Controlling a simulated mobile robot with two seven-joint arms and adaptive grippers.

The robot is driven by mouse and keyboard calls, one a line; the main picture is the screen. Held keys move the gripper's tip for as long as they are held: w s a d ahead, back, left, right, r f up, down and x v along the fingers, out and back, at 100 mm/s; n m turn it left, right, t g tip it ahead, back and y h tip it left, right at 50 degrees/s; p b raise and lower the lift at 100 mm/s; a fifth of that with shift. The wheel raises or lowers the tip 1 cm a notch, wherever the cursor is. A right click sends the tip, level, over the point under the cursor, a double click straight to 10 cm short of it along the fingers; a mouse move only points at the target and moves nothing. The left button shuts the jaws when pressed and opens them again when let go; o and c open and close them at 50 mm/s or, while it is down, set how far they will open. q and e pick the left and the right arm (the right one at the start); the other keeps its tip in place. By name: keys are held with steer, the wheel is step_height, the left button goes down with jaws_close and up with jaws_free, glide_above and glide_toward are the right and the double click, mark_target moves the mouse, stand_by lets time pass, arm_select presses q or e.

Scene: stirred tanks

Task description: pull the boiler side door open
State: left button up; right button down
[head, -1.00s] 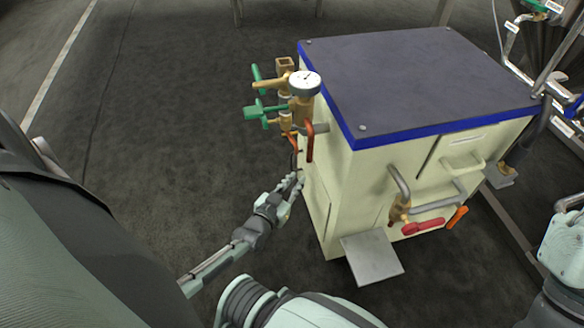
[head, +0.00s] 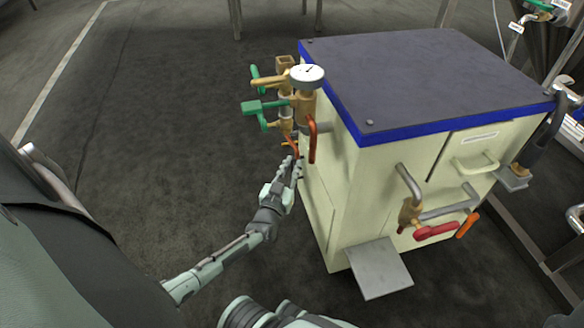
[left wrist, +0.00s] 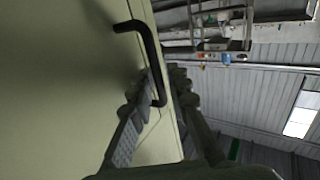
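The boiler (head: 430,75) is a cream box with a dark top and blue rim. Its side door (head: 317,215) is a cream panel on the left side face and looks closed. The door's bent black handle (left wrist: 150,45) shows in the left wrist view; in the head view it is mostly hidden by red pipes and my fingers. My left gripper (head: 294,168) is at the upper part of that face. In the left wrist view its two fingers (left wrist: 165,85) lie on either side of the handle's lower end, with a small gap on the right. My right gripper is out of view.
Brass valves with green levers (head: 270,105) and a white gauge (head: 307,76) stick out just above my left gripper. A grey plate (head: 375,268) juts from the boiler's base. The floor (head: 170,130) left of the boiler is clear.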

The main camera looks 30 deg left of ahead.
arm_select(q)
jaws_close()
stand_by(0.5)
